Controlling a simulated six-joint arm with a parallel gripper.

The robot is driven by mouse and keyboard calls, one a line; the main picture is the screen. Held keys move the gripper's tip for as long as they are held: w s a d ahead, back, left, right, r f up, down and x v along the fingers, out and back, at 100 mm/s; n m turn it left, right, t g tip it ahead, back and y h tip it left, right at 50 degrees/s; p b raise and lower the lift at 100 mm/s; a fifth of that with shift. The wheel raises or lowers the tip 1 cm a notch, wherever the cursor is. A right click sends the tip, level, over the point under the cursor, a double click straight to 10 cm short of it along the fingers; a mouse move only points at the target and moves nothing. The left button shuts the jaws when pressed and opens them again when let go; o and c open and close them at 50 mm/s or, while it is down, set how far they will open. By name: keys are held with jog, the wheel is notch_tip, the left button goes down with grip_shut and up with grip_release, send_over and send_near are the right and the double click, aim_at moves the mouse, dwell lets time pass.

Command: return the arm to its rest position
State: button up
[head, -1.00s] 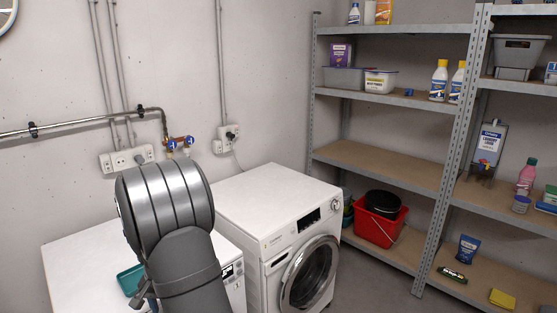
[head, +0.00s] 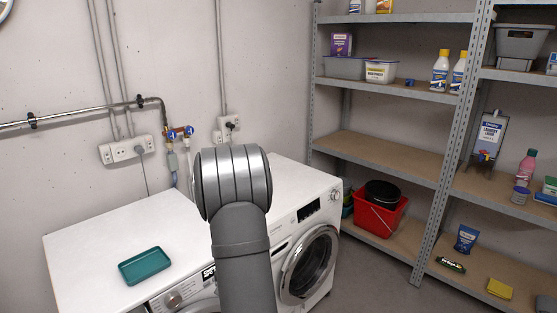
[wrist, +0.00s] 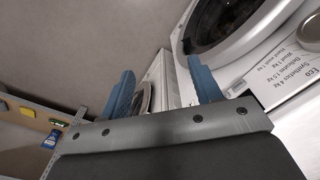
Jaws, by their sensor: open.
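My gripper (wrist: 162,90) shows in the wrist view with its two blue fingers apart and nothing between them. Beyond the fingers are the grey floor and the front of a washing machine. In the head view my arm rises in front of the two machines and hides part of both; my gripper is out of sight there. The left machine (head: 90,255) and the right machine (head: 290,185) stand side by side against the wall. The right machine's round door (head: 310,265) looks shut.
A teal tray (head: 146,266) lies on the left machine's top. A metal shelf rack (head: 380,160) with bottles and boxes stands at the right. A red bucket (head: 380,217) sits on its low shelf. Pipes and sockets (head: 126,150) are on the wall behind. The floor before the rack is clear.

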jog(key=d+f, duration=0.4)
jog(key=d, duration=0.9)
jog(key=w+a+r+m, duration=0.2)
jog(key=w+a, duration=0.1)
jog(key=a, duration=0.1)
jog(key=shift+w+a+r, duration=0.15)
jog(key=shift+a+r, duration=0.1)
jog(key=shift+r, duration=0.05)
